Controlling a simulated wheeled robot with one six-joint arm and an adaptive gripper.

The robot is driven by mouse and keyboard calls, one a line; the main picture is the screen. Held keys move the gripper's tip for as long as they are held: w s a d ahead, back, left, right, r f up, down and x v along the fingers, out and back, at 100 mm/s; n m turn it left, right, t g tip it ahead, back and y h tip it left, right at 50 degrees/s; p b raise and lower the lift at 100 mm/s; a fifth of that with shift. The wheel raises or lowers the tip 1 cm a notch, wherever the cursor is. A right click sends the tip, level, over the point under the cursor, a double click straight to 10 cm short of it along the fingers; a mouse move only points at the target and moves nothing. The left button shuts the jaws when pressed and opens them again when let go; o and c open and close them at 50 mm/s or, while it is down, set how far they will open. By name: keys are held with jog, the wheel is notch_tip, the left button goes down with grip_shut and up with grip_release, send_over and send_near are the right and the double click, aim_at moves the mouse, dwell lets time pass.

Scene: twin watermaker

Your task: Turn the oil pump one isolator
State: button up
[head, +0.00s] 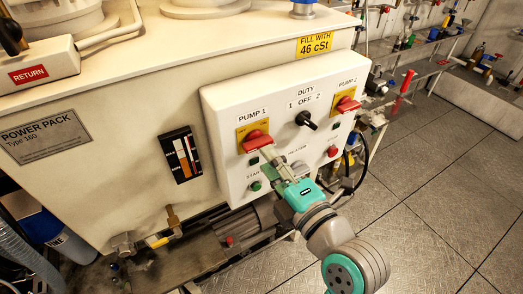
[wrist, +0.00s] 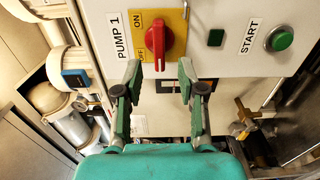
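The pump 1 isolator is a red rotary handle (head: 256,138) on a yellow plate, under the PUMP 1 label on the white control box. The wrist view shows the handle (wrist: 155,40) close up, beside the ON and OFF marks. There its long grip runs up and down the picture; which mark it points to is hard to tell. My gripper (wrist: 159,72) is open, its two fingers apart with nothing between them. The fingertips lie just below the handle in the wrist view. In the head view my gripper (head: 272,155) reaches the handle's lower right and partly covers the panel.
The box (head: 225,110) also carries a black duty selector (head: 306,120), a second red isolator (head: 347,104) under PUMP 2, and a green start button (wrist: 280,39). A level gauge (head: 182,155) is left of the box. Open floor (head: 440,180) lies to the right.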

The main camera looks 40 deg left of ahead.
jog(key=v, duration=0.7)
dwell(0.4)
jog(key=s+d+f+m+t+h, duration=0.2)
jog(key=d+f+m+t+h, duration=0.6)
jog(key=d+f+m, duration=1.1)
jog(key=s+d+f+m+h, duration=0.5)
jog(key=s+d+m+h, duration=0.15)
jog(key=s+d, duration=0.35)
jog(key=s+d+m+h, duration=0.1)
jog(key=s+d+m, duration=0.1)
jog(key=s, duration=0.4)
jog(key=s+d+m+h, duration=0.1)
jog(key=s+d+m, duration=0.1)
jog(key=s+m, duration=0.2)
jog(key=v, duration=0.3)
jog(key=shift+d, duration=0.2)
